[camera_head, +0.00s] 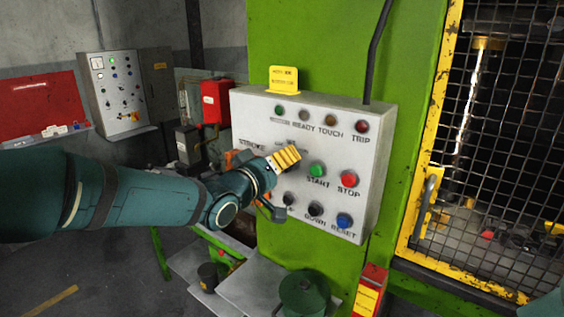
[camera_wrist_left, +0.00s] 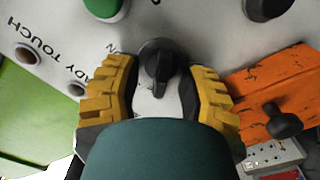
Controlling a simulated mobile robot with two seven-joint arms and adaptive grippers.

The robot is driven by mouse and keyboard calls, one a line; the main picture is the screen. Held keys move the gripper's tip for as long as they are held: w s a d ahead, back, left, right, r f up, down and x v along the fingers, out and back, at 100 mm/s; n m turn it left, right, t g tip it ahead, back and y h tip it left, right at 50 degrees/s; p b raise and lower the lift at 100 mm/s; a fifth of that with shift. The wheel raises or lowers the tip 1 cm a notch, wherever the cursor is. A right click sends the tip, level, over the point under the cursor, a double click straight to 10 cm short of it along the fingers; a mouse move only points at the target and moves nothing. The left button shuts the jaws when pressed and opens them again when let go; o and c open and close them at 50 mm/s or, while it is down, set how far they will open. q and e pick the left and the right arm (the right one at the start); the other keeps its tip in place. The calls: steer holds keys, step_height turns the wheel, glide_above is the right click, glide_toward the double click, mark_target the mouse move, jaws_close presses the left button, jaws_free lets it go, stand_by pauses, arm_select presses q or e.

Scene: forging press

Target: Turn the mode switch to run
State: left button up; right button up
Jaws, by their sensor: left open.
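The mode switch (camera_wrist_left: 158,66) is a black rotary knob with a raised grip bar, on the pale face of the control box (camera_head: 375,160). In the left wrist view its bar points roughly toward the bottom of the picture. My left gripper (camera_head: 286,158) is open, with its yellow ribbed fingers in front of the control box. In the left wrist view one finger lies on each side of the knob, with visible gaps between. Part of a label ending in "N" shows beside the knob. In the head view the gripper hides the knob. My right gripper is not in view.
Close by are the green START button (camera_head: 317,169), red STOP button (camera_head: 349,179) and blue RESET button (camera_head: 344,220). An orange part with a black knob (camera_wrist_left: 283,121) lies beside the box. A yellow-framed mesh guard (camera_head: 500,130) stands right. A green canister (camera_head: 304,292) sits below.

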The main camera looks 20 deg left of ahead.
arm_select(q)
steer(key=shift+s, duration=0.1)
jaws_close()
